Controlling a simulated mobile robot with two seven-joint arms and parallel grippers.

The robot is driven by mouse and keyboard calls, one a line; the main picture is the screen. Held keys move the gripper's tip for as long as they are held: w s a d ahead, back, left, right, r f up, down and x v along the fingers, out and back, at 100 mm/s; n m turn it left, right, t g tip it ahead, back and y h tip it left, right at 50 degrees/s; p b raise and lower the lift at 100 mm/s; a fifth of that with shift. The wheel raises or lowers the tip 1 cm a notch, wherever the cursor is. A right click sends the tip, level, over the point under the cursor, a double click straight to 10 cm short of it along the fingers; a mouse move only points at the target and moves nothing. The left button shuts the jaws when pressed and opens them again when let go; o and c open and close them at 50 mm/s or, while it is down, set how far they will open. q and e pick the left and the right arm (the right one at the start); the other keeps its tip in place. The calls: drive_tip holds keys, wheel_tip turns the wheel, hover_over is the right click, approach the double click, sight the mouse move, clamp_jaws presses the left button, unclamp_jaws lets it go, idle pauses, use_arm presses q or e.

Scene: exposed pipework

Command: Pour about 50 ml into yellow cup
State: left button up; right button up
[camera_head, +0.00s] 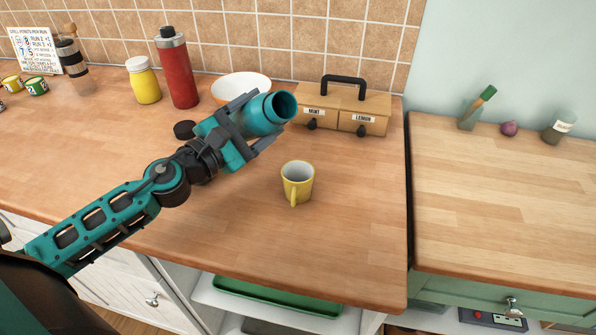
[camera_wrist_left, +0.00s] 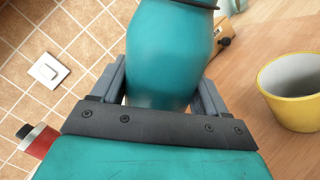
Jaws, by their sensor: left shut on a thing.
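The yellow cup (camera_head: 297,184) stands upright on the wooden counter, its handle toward me; its inside looks pale and empty. My left gripper (camera_head: 256,122) is shut on a teal bottle (camera_head: 262,114), which is tilted with its open mouth pointing right and up, left of and above the cup. In the left wrist view the bottle (camera_wrist_left: 170,62) sits between the two fingers (camera_wrist_left: 163,95), and the cup (camera_wrist_left: 294,100) is at the right. No stream of liquid shows. My right gripper is not in view.
A dark round lid (camera_head: 185,130) lies on the counter behind my arm. A white bowl (camera_head: 241,87), a red bottle (camera_head: 177,68), a yellow jar (camera_head: 143,80) and a wooden tea box (camera_head: 343,110) stand at the back. The counter front around the cup is clear.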

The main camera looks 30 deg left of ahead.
use_arm(q)
drive_tip(key=shift+w+a+r+m+b, duration=0.1)
drive_tip(key=shift+a+r+m+b, duration=0.15)
drive_tip(key=shift+m, duration=0.45)
drive_tip(key=shift+a+r+m+b, duration=0.1)
drive_tip(key=shift+r+m+b, duration=0.2)
drive_tip(key=shift+m, duration=0.4)
drive_tip(key=shift+f+m+h+b, duration=0.1)
drive_tip(key=shift+m+h+b, duration=0.2)
drive_tip(key=shift+m+h, duration=0.15)
drive_tip(key=shift+a+m, duration=0.1)
drive_tip(key=shift+m, duration=0.35)
drive_tip(key=shift+d+f+m+b, duration=0.25)
drive_tip(key=shift+f+m+b, duration=0.25)
drive_tip(key=shift+m+b, duration=0.3)
drive_tip(key=shift+d+f+b, duration=0.1)
drive_tip(key=shift+f+b, duration=0.15)
drive_tip(key=shift+b, duration=0.15)
drive_tip(key=shift+r+m, duration=0.25)
drive_tip(key=shift+m, duration=0.25)
drive_tip(key=shift+r+m+h+p, duration=0.2)
drive_tip(key=shift+m+h+p, duration=0.05)
drive_tip(key=shift+m+p, duration=0.05)
drive_tip(key=shift+s+d, duration=0.45)
drive_tip(key=shift+d, duration=0.1)
drive_tip(key=shift+d+r+m, duration=0.2)
drive_tip(key=shift+r+m, duration=0.05)
drive_tip(key=shift+m, duration=0.05)
idle(0.9)
